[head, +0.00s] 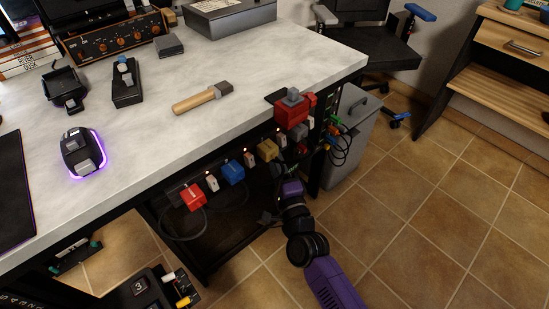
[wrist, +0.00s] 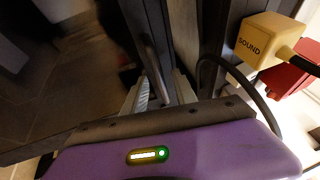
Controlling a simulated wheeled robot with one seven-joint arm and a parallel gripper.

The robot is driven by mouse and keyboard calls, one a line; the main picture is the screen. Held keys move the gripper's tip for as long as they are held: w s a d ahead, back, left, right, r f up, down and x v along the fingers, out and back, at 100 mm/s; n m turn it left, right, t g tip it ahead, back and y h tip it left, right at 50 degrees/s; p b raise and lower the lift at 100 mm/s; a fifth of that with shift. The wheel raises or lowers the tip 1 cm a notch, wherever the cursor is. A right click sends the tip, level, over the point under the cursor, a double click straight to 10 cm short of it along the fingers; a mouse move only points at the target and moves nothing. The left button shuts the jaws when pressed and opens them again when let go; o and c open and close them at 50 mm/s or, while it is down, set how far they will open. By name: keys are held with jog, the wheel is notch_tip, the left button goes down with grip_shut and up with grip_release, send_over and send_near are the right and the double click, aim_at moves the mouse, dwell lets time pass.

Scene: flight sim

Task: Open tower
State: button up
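The dark tower (head: 225,248) stands under the desk, with a dark front. In the wrist view, a dark panel (wrist: 148,22) with a thin upright bar-like handle (wrist: 153,65) lies ahead of my gripper (wrist: 163,92). My gripper's pale ridged fingers are apart, one on each side of the bar; I cannot tell whether they touch it. In the head view my gripper (head: 270,216) is low beside the tower's right front, below the desk edge, its fingertips mostly hidden in shadow.
Red (head: 194,197), blue (head: 233,172) and yellow (head: 267,150) plugs with cables hang along the desk edge above. The yellow SOUND plug (wrist: 262,40) is close at right in the wrist view. A grey bin (head: 350,135) stands behind; the tiled floor (head: 430,230) at right is clear.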

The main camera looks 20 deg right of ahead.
grip_shut()
dwell(1.3)
